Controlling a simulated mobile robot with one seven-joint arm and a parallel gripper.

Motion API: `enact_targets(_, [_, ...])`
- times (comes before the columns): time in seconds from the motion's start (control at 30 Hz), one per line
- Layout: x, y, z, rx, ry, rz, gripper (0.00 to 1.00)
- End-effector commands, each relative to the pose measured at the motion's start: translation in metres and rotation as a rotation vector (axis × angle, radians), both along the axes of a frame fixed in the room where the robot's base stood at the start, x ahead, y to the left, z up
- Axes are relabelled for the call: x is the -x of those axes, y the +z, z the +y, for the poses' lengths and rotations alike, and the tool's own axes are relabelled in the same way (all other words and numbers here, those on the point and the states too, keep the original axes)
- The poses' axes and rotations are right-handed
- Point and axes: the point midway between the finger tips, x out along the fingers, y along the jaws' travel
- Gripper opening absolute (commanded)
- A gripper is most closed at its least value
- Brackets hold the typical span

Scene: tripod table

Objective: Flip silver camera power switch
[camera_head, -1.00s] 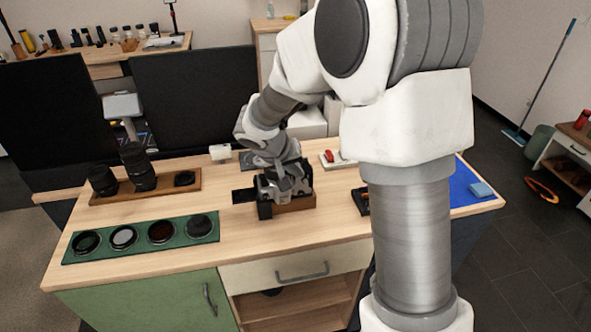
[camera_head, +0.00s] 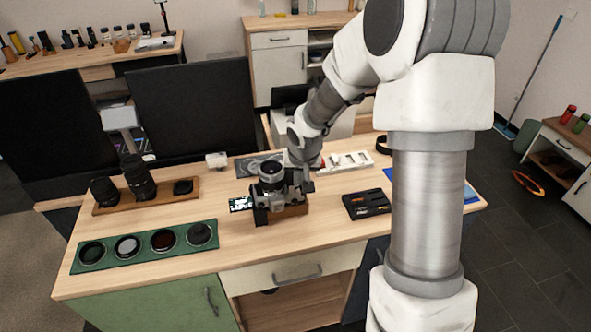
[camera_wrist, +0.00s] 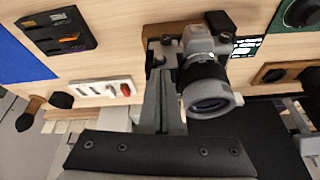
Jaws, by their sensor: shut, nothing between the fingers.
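My gripper (camera_head: 306,186) is just right of the camera. In the wrist view its fingers (camera_wrist: 158,58) are together and empty, close beside the camera body. I cannot tell if they touch it. The power switch itself is too small to make out.
A black tray (camera_head: 366,205) with small tools lies to the right. A white board with a red part (camera_head: 345,161) lies behind it. A green filter tray (camera_head: 146,262) and a wooden lens tray (camera_head: 120,207) lie left. The front table middle is clear.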

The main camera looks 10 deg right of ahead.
Motion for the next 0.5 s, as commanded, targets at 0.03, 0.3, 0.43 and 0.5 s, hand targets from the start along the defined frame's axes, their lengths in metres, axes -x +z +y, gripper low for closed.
enact_targets(0.03, [0.000,-0.002,0.002,0.002,0.005,-0.002,0.00])
enact_targets(0.3, [-0.001,0.002,0.002,0.004,0.005,-0.001,0.00])
enact_targets(0.43, [-0.001,0.009,0.002,0.005,0.005,-0.002,0.00])
enact_targets(0.5, [-0.001,0.012,0.002,0.005,0.005,-0.002,0.00])
